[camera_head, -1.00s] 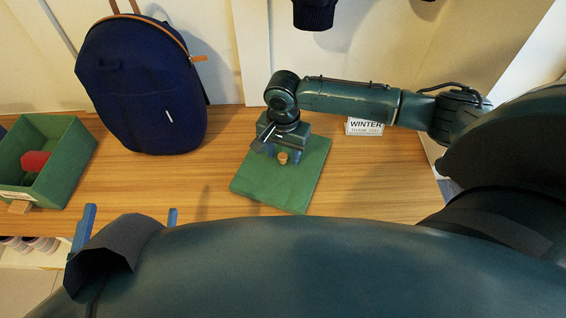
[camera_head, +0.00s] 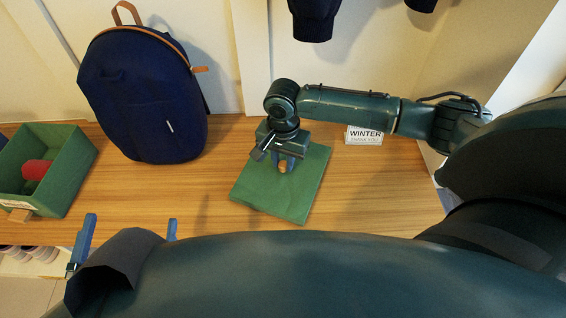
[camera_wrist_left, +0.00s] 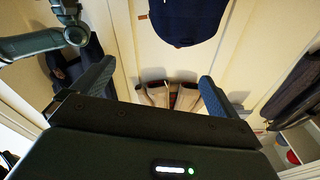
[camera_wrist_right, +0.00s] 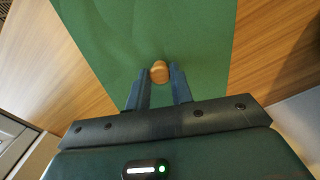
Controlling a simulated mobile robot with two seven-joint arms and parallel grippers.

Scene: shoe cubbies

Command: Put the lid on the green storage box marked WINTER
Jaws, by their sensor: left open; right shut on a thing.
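The lid (camera_head: 286,187) is a flat green square with a small round wooden knob, and it lies on the wooden bench. My right gripper (camera_head: 284,164) is above it, shut on the knob (camera_wrist_right: 159,72). The lid also fills the middle of the right wrist view (camera_wrist_right: 205,45). An open green box (camera_head: 68,184) stands at the far left of the bench with a red item (camera_head: 37,169) inside. Its front label is too small to read. A small white WINTER card (camera_head: 364,136) stands behind my right forearm. My left gripper (camera_head: 130,220) is open and empty near the bench's front edge.
A navy backpack (camera_head: 145,100) stands on the bench (camera_head: 200,205) between the box and the lid, against the wall. Dark clothing (camera_head: 313,20) hangs above. The bench front between box and lid is clear. Boots (camera_wrist_left: 180,97) show in the left wrist view.

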